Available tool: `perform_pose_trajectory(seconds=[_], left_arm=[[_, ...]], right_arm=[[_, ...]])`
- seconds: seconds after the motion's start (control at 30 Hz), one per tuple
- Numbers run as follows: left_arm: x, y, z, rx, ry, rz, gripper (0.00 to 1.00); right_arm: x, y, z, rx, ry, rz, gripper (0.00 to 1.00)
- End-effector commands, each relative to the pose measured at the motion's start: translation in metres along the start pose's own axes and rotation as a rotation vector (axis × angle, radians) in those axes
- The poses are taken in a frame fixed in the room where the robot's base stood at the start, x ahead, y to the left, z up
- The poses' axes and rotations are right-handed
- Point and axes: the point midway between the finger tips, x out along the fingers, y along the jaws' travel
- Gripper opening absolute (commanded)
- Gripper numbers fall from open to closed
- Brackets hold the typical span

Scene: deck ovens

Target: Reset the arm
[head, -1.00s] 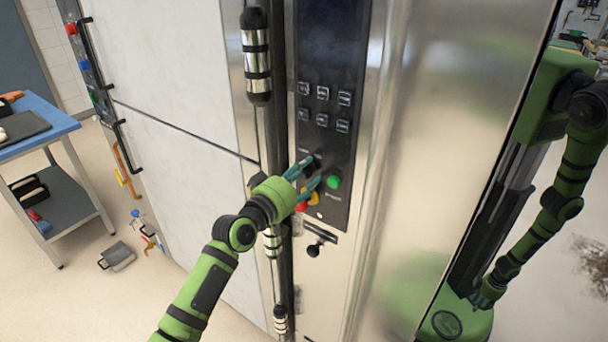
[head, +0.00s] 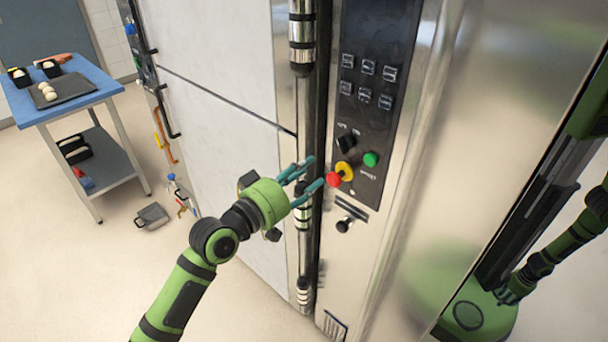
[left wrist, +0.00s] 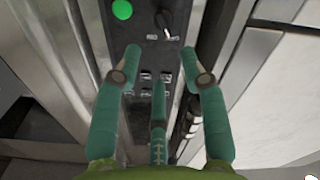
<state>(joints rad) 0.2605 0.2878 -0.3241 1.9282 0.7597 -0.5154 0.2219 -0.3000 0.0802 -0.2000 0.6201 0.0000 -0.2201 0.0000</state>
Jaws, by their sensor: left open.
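My left arm comes in from the lower left of the head view. Its gripper (head: 313,172) is open and empty, with its teal fingers in front of the oven's edge, just left of the control panel. In the left wrist view the fingers (left wrist: 160,72) are spread, with the panel behind them. The black control panel (head: 360,105) carries several square buttons, a black knob (head: 346,144), a green button (head: 370,159) and a red button on a yellow base (head: 344,171). The green button also shows in the left wrist view (left wrist: 122,9). My right gripper is not directly in view.
The steel oven front (head: 455,110) reflects my body at the right. A vertical bar handle (head: 301,45) stands left of the panel. A blue-topped cart (head: 95,80) holding a dark tray (head: 75,90) stands at the left.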

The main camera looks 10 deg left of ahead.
Motion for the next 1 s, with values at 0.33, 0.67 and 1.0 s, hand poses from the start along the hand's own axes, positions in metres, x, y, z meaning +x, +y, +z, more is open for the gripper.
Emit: perform_pose_trajectory(seconds=[0.33, 0.67, 1.0], left_arm=[[-0.001, 0.000, 0.000, -0.001, 0.000, 0.000, 0.42], [-0.003, -0.062, 0.056, -0.010, -0.072, -0.142, 0.42], [-0.086, -0.204, 0.254, 0.027, -0.376, -0.503, 0.42]], right_arm=[[0.000, 0.000, 0.000, 0.000, 0.000, 0.000, 0.40], [0.000, 0.000, 0.000, 0.000, 0.000, 0.000, 0.40], [0.001, 0.000, 0.000, 0.001, 0.000, 0.000, 0.40]])
